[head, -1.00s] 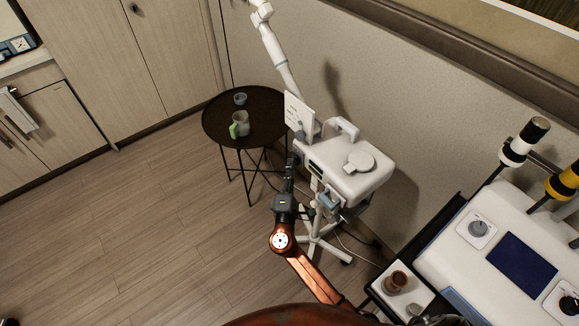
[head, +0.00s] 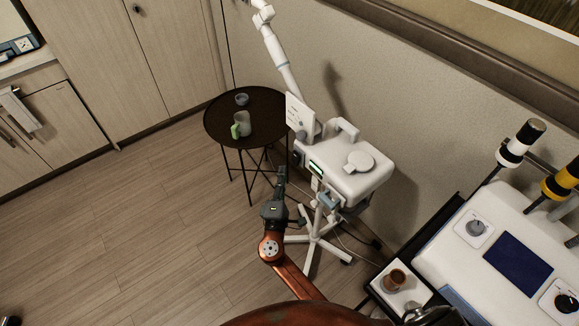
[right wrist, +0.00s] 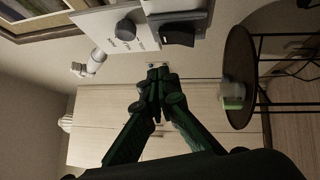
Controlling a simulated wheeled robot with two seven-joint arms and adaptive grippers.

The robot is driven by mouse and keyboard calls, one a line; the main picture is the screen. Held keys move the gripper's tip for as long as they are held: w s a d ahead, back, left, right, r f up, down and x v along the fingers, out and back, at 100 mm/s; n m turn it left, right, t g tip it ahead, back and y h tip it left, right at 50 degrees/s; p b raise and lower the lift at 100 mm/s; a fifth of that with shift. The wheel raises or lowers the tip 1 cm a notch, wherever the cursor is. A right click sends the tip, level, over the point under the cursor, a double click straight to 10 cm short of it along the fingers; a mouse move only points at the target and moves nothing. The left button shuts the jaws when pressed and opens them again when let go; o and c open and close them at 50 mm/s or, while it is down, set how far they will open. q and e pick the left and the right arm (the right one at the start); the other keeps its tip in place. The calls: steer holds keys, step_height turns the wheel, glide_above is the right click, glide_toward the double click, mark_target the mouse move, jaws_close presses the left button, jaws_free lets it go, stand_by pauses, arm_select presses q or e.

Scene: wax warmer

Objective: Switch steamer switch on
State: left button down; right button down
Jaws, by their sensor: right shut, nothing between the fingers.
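The white steamer (head: 355,178) stands on a wheeled stand by the wall, with a jointed white arm rising at its back left. A small display on its front (head: 316,168) glows green. In the right wrist view the black rocker switch (right wrist: 178,36) shows at the top, beside a dark knob (right wrist: 126,30) on a white panel. My right gripper (head: 281,174) is shut and empty, just left of the steamer front and apart from it. In the right wrist view its fingertips (right wrist: 157,78) meet below the switch, with a gap. My left gripper is not in view.
A round dark side table (head: 215,123) with a green-and-grey cup (head: 241,125) and a small bowl (head: 241,99) stands left of the steamer. A white machine (head: 470,262) and a small stand with a brown jar (head: 395,280) are at right. The floor at left is clear.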

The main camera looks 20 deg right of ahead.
steer(key=r+v, duration=0.1)
steer(key=v, duration=0.7)
steer(key=shift+s+r, duration=0.2)
steer(key=shift+s, duration=0.05)
stand_by(0.4)
